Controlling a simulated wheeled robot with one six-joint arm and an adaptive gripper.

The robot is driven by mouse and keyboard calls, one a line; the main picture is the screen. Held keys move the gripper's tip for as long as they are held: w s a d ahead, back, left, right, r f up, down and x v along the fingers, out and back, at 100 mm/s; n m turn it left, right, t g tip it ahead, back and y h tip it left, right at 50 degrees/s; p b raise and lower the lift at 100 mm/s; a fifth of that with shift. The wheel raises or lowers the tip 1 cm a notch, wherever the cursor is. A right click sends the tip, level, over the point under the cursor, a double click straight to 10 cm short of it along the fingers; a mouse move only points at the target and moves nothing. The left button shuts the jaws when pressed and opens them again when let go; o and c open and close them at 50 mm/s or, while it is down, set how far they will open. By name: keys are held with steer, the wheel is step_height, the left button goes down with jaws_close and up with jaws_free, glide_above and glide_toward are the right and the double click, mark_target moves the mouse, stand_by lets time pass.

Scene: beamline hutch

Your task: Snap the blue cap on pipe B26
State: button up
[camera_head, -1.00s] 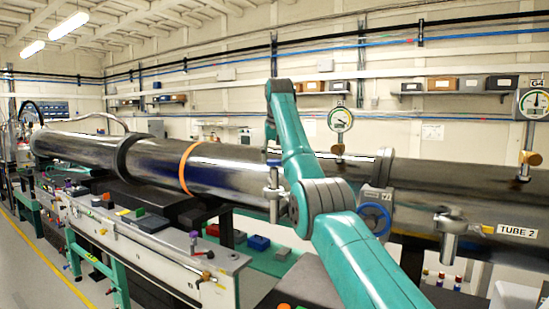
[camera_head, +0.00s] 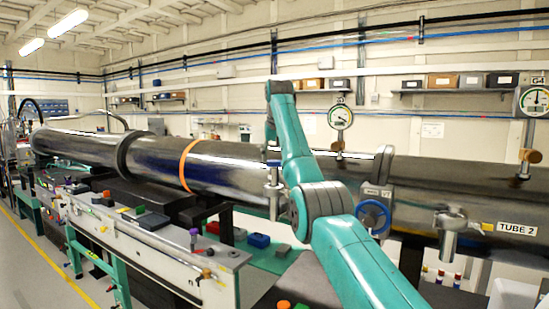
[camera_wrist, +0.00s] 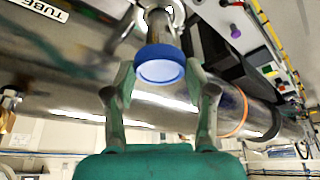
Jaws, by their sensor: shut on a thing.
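In the wrist view a blue cap (camera_wrist: 161,65), with a paler round face, sits between the two fingers of my gripper (camera_wrist: 160,84). My gripper is shut on it. The cap lies in line with a grey metal pipe stub (camera_wrist: 162,20) and looks to meet its end. I cannot tell whether it is fully seated. No B26 marking can be read. In the head view my arm crosses in front of the long steel tube (camera_head: 235,172), and neither the cap nor my fingertips can be made out.
A valve with a blue handwheel (camera_head: 373,215) stands just right of my arm. A bench rail (camera_head: 150,240) with small coloured parts runs along the left. The aisle (camera_head: 30,255) at far left is clear.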

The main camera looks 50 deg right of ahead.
steer(key=o, duration=0.9)
steer(key=shift+r, duration=0.1)
steer(key=v, duration=1.1)
steer(key=shift+r, duration=0.4)
steer(key=shift+s, duration=0.15)
